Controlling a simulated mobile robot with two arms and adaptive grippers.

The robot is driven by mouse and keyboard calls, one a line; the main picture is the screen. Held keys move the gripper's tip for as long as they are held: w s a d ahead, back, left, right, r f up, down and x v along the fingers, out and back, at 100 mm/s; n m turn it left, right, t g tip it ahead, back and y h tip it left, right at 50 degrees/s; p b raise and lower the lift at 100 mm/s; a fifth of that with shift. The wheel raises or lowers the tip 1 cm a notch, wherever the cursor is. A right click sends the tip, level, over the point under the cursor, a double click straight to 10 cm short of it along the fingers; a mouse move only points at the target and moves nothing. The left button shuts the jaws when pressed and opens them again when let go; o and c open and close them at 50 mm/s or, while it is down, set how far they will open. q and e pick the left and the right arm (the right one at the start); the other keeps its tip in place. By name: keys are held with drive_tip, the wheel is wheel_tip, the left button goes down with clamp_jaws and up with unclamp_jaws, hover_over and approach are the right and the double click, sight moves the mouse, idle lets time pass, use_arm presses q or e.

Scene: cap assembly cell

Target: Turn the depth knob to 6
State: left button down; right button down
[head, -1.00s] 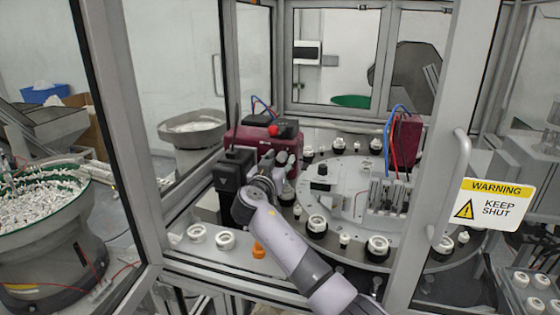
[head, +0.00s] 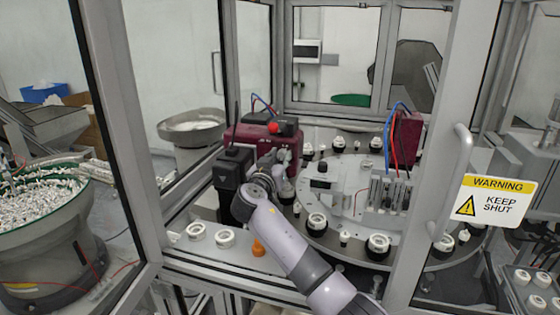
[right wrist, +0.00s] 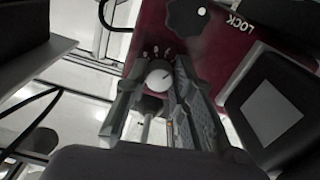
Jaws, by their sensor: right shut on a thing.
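The depth knob (right wrist: 158,76) is a small pale round dial on the dark red housing (right wrist: 170,25) in the right wrist view. It has a dark pointer line, and small white marks sit around its far side, too small to read. My right gripper (right wrist: 156,84) has one finger on each side of the knob and is shut on it. In the head view the right gripper (head: 276,163) is at the front of the red housing (head: 262,138), and it and the arm hide the knob. My left gripper is in neither view.
A black box (head: 232,177) stands close left of the gripper. The rotary table (head: 335,205) with white caps is to the right. The door frame (head: 445,150) is at the right.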

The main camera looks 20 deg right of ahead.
drive_tip(key=shift+f+n+b, duration=0.1)
drive_tip(key=shift+n+b, duration=0.7)
drive_tip(key=shift+n, duration=0.3)
drive_tip(key=n+b, duration=0.1)
drive_tip(key=n, duration=0.1)
drive_tip(key=shift+n, duration=0.4)
drive_tip(key=n, duration=0.2)
drive_tip(key=shift+n, duration=0.3)
drive_tip(key=shift+r+n, duration=0.2)
drive_tip(key=shift+n, duration=1.7)
drive_tip(key=c, duration=1.4)
unclamp_jaws()
drive_tip(key=shift+o, duration=0.2)
drive_tip(key=shift+s, duration=0.1)
